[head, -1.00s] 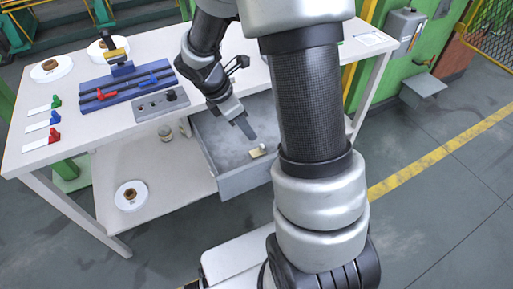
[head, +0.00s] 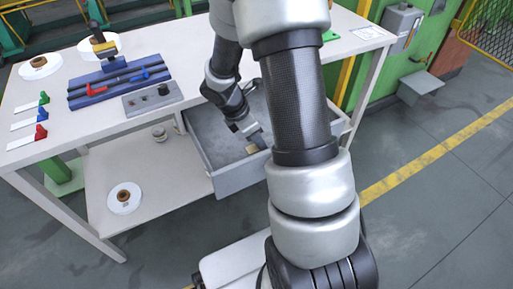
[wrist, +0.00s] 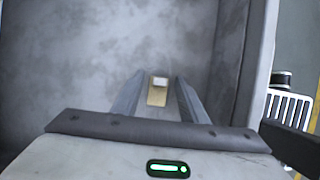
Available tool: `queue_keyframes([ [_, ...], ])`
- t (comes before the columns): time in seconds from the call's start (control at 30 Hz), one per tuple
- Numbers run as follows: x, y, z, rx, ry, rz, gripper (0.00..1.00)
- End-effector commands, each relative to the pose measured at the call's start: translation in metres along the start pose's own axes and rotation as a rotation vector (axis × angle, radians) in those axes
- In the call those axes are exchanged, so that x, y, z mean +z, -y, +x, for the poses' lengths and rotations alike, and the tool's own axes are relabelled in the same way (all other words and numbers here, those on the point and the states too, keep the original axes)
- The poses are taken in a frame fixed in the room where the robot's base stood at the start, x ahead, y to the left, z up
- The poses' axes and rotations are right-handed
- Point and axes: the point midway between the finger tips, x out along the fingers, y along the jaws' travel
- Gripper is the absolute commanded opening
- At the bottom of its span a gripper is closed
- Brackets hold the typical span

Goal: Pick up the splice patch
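The splice patch is a small tan piece with a pale end (head: 252,149), lying on the floor of the open grey drawer (head: 241,180). In the wrist view the patch (wrist: 158,92) shows between the two fingers of my gripper (wrist: 157,82). The fingers stand apart, with a gap visible on each side of the patch. In the head view my gripper (head: 259,141) reaches down into the drawer at the patch, and partly hides it. I cannot tell whether the fingertips touch the drawer floor.
The drawer walls stand close around my gripper; one wall (wrist: 229,70) is near on the right in the wrist view. The white workbench (head: 85,120) above holds a blue fixture (head: 118,82), a grey control box (head: 152,100), white reels and coloured clamps. A reel (head: 125,198) lies on the lower shelf.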

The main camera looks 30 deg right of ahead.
Motion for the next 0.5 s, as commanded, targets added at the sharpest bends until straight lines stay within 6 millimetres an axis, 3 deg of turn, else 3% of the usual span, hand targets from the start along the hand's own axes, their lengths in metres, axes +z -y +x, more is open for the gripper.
queue_keyframes([
  [0.13,0.0006,-0.0003,-0.0013,0.001,0.0,0.001,0.37],
  [0.37,0.0005,-0.0002,-0.0014,0.001,0.0,0.001,0.0],
  [0.5,0.0005,-0.0002,-0.0014,0.001,0.0,0.001,0.0],
])
